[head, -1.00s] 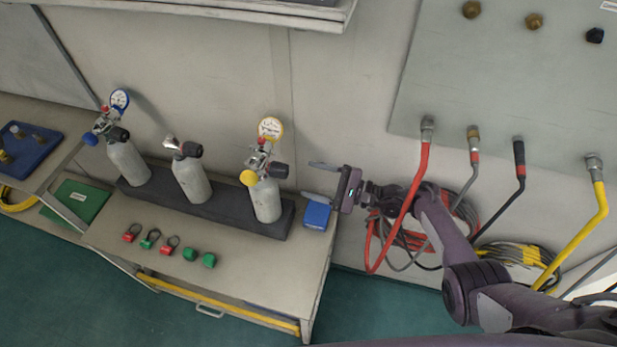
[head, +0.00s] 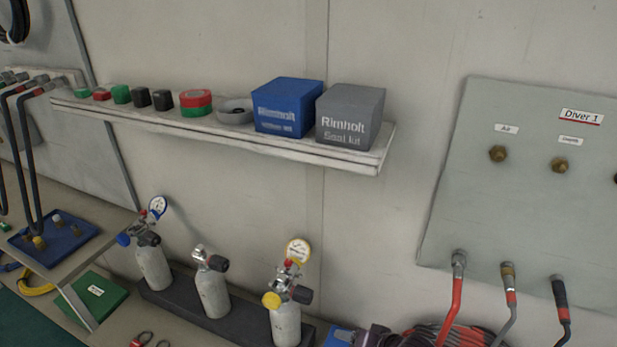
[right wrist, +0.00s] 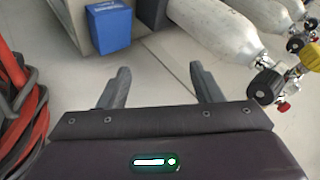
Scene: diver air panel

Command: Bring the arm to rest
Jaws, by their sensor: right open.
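My right gripper (right wrist: 158,88) is open with nothing between its fingers in the right wrist view. A grey cylinder (right wrist: 215,28) lies ahead of it to the right in that view, apart from the fingers. A small blue box (right wrist: 108,27) is ahead of the left finger, also apart. In the head view only a dark part of my right arm's end shows at the bottom edge, beside the small blue box (head: 338,337); the fingers cannot be made out there. My left gripper is not in view.
Cylinders with gauges (head: 285,322) stand in a dark rack (head: 243,309) on the bench. A wall shelf (head: 330,157) above holds a blue box (head: 288,107), a grey box (head: 350,118) and small parts. Right of it is a panel (head: 520,210) with hoses, one red (head: 453,308).

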